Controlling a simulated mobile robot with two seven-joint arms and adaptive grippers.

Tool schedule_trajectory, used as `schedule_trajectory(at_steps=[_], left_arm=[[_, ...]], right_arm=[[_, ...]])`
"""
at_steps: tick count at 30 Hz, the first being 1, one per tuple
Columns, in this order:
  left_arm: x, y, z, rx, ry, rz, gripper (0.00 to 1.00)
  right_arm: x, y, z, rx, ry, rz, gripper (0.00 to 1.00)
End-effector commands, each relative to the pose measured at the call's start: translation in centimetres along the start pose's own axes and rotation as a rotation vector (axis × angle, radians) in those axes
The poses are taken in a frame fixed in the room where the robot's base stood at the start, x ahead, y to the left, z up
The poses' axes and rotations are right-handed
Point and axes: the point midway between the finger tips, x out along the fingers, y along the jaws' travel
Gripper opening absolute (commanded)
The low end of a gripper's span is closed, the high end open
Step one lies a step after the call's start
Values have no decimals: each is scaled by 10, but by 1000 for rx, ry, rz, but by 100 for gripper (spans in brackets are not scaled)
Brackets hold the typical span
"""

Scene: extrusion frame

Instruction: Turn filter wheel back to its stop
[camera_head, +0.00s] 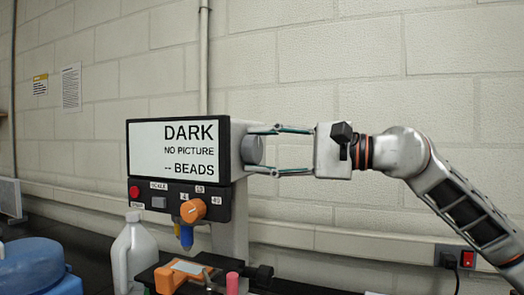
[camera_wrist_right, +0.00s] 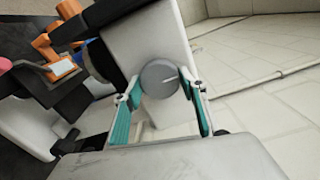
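The grey round knob on the device's right side, which I take to be the filter wheel (camera_head: 252,150), also shows in the right wrist view (camera_wrist_right: 157,79). A white line on its face points to the right in that view. My right gripper (camera_head: 263,151) is open, its teal-padded fingers above and below the knob in the head view. In the right wrist view the fingertips (camera_wrist_right: 162,90) stand either side of the knob with narrow gaps. The device screen (camera_head: 175,148) reads "DARK NO PICTURE -- BEADS". My left gripper is not in view.
Below the screen are an orange knob (camera_head: 193,210) and a red button (camera_head: 134,191). A white jug (camera_head: 133,254) and a blue rounded object (camera_head: 32,262) stand at left. A pink cylinder (camera_head: 232,283) is near the device's base. The wall (camera_head: 330,50) is close behind.

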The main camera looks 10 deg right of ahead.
Motion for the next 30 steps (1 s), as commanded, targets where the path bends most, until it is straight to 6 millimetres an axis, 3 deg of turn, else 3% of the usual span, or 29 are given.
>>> schedule_trajectory(at_steps=[2, 12, 16, 30], left_arm=[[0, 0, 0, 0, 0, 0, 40], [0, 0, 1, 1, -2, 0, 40], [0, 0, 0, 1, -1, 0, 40], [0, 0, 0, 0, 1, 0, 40]], right_arm=[[0, 0, 0, -3, 0, -1, 57], [-1, 0, 0, -1, 0, 0, 57], [-10, 0, -1, -2, 3, -1, 57], [-96, 1, -1, 0, 4, 1, 57]])
